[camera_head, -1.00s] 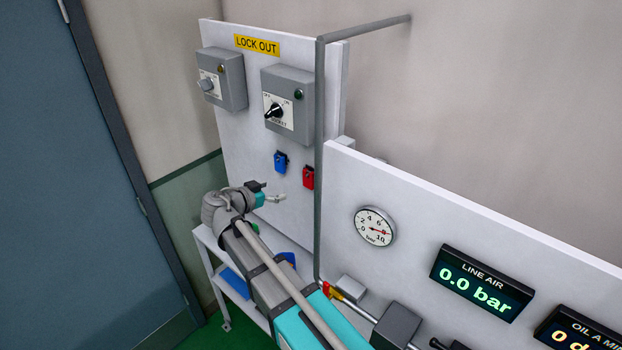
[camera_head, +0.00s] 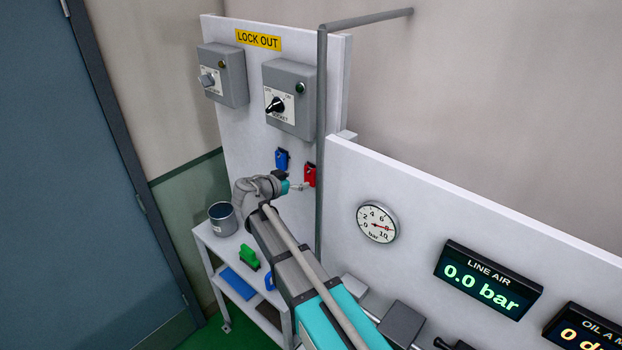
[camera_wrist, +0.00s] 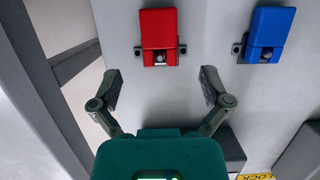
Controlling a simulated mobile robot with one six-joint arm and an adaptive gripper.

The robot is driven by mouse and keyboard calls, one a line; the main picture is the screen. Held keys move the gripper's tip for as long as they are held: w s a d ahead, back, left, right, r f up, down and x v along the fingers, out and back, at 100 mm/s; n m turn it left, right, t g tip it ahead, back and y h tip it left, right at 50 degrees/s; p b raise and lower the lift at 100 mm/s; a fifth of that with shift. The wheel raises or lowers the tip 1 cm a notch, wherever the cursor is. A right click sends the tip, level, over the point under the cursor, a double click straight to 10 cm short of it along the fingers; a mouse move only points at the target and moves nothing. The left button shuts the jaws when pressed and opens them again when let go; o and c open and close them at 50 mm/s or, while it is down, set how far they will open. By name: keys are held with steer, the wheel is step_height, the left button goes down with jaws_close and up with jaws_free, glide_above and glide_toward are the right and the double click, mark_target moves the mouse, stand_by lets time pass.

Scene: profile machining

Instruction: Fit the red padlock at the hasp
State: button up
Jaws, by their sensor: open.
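The red padlock (camera_head: 310,174) hangs on the white board, right of a blue padlock (camera_head: 282,159). In the wrist view the red padlock (camera_wrist: 158,30) is at top centre on a small dark holder, with the blue padlock (camera_wrist: 269,30) to its right. My gripper (camera_wrist: 161,84) is open and empty. Its two fingers are spread wide, lined up below the red padlock in that picture and apart from it. In the head view my gripper (camera_head: 297,186) is just left of and below the red padlock. I cannot make out the hasp.
Two grey switch boxes (camera_head: 228,88) (camera_head: 305,110) are above the padlocks, under a yellow LOCK OUT sign (camera_head: 258,40). A grey pipe (camera_head: 321,120) runs close right of the red padlock. A small white table (camera_head: 207,237) below bears a metal pot (camera_head: 222,222) and a green item (camera_head: 249,257).

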mark_target(309, 174)
steer(key=shift+w, duration=0.1)
steer(key=shift+b+x, duration=0.6)
steer(key=shift+x, duration=1.95)
steer(key=shift+r, duration=0.15)
steer(key=c, duration=1.3)
steer(key=shift+o, duration=0.2)
steer(key=shift+r, duration=0.15)
steer(key=s+a, duration=1.1)
steer(key=s, duration=0.3)
steer(key=shift+s, duration=0.2)
